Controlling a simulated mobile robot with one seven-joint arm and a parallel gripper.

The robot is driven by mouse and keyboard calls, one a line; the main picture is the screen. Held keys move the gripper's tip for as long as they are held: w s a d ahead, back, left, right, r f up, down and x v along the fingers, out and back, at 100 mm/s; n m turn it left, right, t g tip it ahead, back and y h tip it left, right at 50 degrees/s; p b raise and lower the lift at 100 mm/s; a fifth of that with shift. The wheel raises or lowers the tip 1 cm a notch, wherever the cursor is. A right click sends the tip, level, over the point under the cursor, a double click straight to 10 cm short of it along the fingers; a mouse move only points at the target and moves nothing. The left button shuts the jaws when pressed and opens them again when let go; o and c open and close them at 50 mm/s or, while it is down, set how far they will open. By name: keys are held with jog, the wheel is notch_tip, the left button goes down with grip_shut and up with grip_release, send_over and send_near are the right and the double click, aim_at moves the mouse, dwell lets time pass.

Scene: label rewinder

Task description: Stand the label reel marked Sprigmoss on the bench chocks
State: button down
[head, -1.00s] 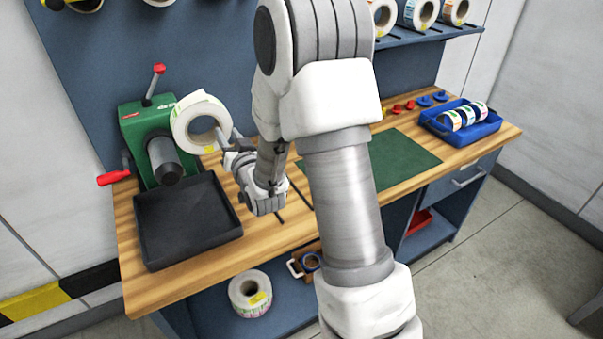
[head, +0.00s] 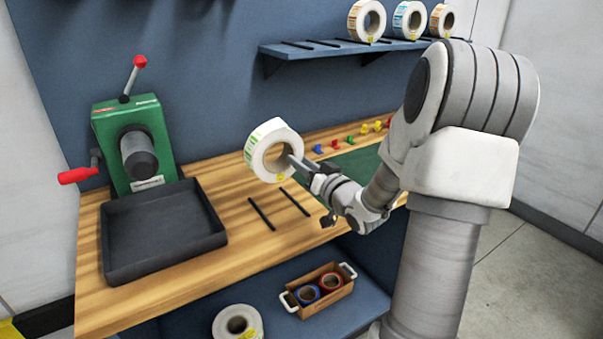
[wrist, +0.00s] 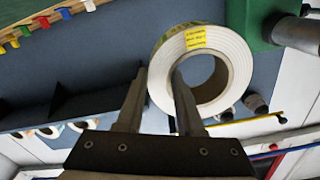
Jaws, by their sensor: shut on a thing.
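A white label reel (head: 273,152) with a green and orange printed edge is held upright in the air above the bench. My gripper (head: 299,164) is shut on its ring, one finger in the core and one outside. The wrist view shows the reel (wrist: 205,70) with a yellow sticker; its writing is too small to read. The bench chocks, two thin dark parallel bars (head: 278,207), lie on the wooden bench (head: 235,250) below the reel, with nothing on them.
The green rewinder (head: 135,140) with a dark spindle and a black tray (head: 162,232) stand to the left. Several reels sit on the wall shelf (head: 345,46). Another reel (head: 237,325) and a wooden tote (head: 320,289) holding tape rolls are on the lower shelf. Coloured clips (head: 364,129) line the bench back.

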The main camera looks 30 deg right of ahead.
jog(key=shift+f+b, duration=3.8)
jog(key=shift+f, duration=0.95)
jog(key=c, duration=0.5)
grip_release()
jog(key=shift+o, duration=0.2)
jog(key=shift+f, duration=0.1)
jog(key=shift+s, duration=0.1)
jog(key=s+p, duration=0.9)
jog(key=s, duration=0.8)
jog(key=shift+d+p, duration=0.3)
jog(key=shift+p, duration=0.05)
